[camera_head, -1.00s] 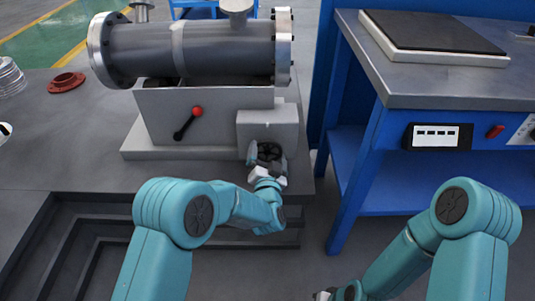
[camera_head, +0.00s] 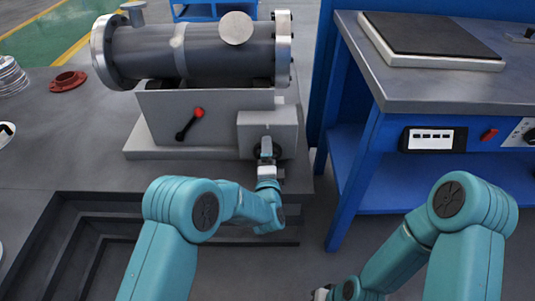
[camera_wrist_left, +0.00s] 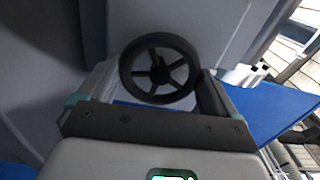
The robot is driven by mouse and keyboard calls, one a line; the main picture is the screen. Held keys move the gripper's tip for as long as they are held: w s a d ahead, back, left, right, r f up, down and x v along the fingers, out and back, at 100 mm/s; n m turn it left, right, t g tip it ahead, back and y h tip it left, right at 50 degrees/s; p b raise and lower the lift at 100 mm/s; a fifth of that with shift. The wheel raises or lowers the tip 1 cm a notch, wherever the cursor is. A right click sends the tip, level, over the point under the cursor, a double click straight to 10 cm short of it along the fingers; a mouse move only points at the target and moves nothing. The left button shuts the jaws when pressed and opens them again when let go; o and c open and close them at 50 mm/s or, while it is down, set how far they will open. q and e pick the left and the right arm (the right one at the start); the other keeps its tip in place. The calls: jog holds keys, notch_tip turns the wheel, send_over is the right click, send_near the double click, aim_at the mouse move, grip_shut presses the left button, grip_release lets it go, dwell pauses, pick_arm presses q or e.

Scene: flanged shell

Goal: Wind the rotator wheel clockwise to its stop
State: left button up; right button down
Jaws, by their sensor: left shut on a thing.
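The rotator wheel is a dark spoked handwheel (camera_wrist_left: 160,73) in the middle of the left wrist view. In the head view it is mostly hidden behind my left gripper (camera_head: 265,150), at the front of the grey gear box (camera_head: 268,126). My left gripper is shut on the wheel, with one finger at each side of its rim. The grey flanged shell (camera_head: 205,52) lies on its stand above, with a round nozzle face (camera_head: 236,28) tipped toward me. My right gripper (camera_head: 322,294) barely shows at the bottom edge; its jaws cannot be made out.
A lever with a red knob (camera_head: 198,113) is on the stand's front, left of the gear box. A blue workbench (camera_head: 450,95) stands close on the right. A red flange (camera_head: 68,81) lies on the grey platform at left. Dark steps drop away in front.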

pick_arm(q)
jog(key=shift+r+m+p, duration=0.1)
jog(key=shift+m+p, duration=1)
jog(key=shift+m, duration=3.5)
jog(key=o, duration=0.7)
jog(key=s+p, duration=0.4)
jog(key=s, duration=1.2)
jog(key=shift+s, duration=0.1)
jog(key=shift+a, duration=0.1)
